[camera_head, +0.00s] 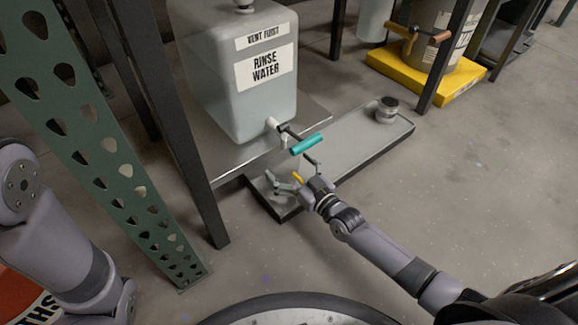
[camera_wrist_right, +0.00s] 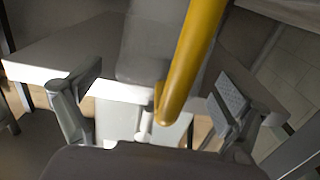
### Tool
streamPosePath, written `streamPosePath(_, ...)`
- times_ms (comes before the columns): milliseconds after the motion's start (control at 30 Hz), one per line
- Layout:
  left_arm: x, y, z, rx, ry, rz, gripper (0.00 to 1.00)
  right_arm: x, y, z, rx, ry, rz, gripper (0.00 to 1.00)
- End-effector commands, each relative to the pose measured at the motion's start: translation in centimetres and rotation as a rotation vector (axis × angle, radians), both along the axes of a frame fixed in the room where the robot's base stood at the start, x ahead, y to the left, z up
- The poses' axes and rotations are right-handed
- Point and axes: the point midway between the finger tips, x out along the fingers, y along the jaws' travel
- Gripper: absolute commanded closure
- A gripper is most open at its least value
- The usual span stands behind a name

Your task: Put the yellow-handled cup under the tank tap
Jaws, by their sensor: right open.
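The rinse water tank (camera_head: 240,85) is a pale translucent jug on a metal shelf. Its tap (camera_head: 305,143) has a teal handle at the tank's lower front. My right gripper (camera_head: 290,177) is open, below and in front of the tap. In the right wrist view the yellow handle (camera_wrist_right: 190,65) is a thick bar reaching down between the spread fingers of the gripper (camera_wrist_right: 155,98), apart from both, nearer the right one. My left gripper is not in view.
A low grey tray (camera_head: 350,145) with a dark rim lies below the tap, with a small metal container (camera_head: 387,110) at its far end. A green perforated post (camera_head: 95,140) and a dark shelf leg (camera_head: 180,130) stand left. A yellow platform (camera_head: 425,75) is behind. Open floor lies right.

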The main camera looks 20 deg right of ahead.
Motion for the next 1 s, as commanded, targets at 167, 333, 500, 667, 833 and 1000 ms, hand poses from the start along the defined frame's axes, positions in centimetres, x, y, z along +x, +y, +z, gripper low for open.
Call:
streamPosePath(167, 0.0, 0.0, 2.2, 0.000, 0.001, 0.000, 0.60, -2.5, -0.9, 0.4, -0.003, 0.005, 0.000, 0.05)
streamPosePath(333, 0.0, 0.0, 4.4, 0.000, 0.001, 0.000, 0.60, -6.1, -2.2, 0.6, -0.002, 0.006, 0.001, 0.05)
streamPosePath(500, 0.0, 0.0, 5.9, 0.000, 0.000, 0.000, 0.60, -9.1, -3.3, 0.4, 0.000, 0.004, 0.000, 0.05)
streamPosePath(667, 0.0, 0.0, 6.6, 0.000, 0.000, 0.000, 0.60, -10.8, -4.0, 0.2, -0.002, 0.002, 0.000, 0.05)
streamPosePath(833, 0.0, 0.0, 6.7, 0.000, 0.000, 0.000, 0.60, -11.3, -4.1, 0.1, -0.001, 0.000, 0.000, 0.05)
streamPosePath(1000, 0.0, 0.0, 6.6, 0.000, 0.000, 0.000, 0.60, -11.3, -4.1, 0.0, -0.001, 0.000, 0.000, 0.05)
